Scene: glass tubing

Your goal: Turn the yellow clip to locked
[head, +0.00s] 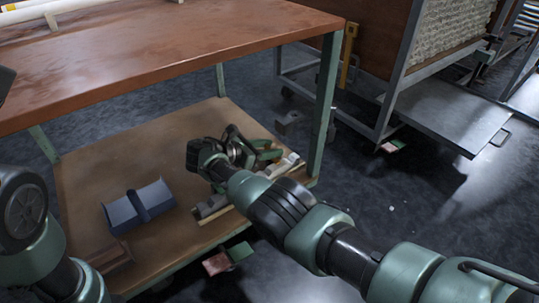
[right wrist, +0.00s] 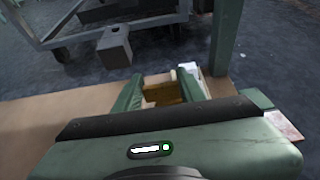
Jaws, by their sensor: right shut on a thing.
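My right gripper (head: 262,157) is low over the far right part of the bench's lower shelf, its fingers pointing right. In the right wrist view, its two green fingers (right wrist: 160,92) stand either side of a dull yellow-brown piece (right wrist: 163,93) and hold it. It may be the yellow clip, but its shape is mostly hidden and I cannot tell its turn position. In the head view this piece is hidden by the gripper. A separate yellow bracket (head: 349,55) is upright on the cart frame at the back. My left arm shows at the left edge; its gripper is out of view.
The bench top (head: 190,45) overhangs the shelf. A green leg (head: 324,100) stands close right of the gripper. A wheeled cart (head: 440,108) stands beyond.

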